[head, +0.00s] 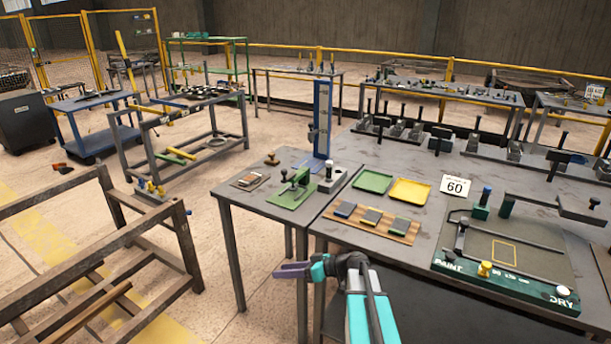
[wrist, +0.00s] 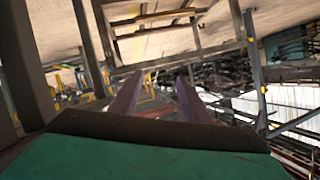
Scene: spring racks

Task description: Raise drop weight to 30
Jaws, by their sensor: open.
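A tall blue upright column (head: 322,115) stands at the back of the small grey table; it looks like the drop-weight stand. A small dark part sits partway up it, possibly the weight, but any scale marks are too small to read. The column cannot be made out in the wrist view.
A wooden frame (head: 60,230) stands at left; open floor lies between.

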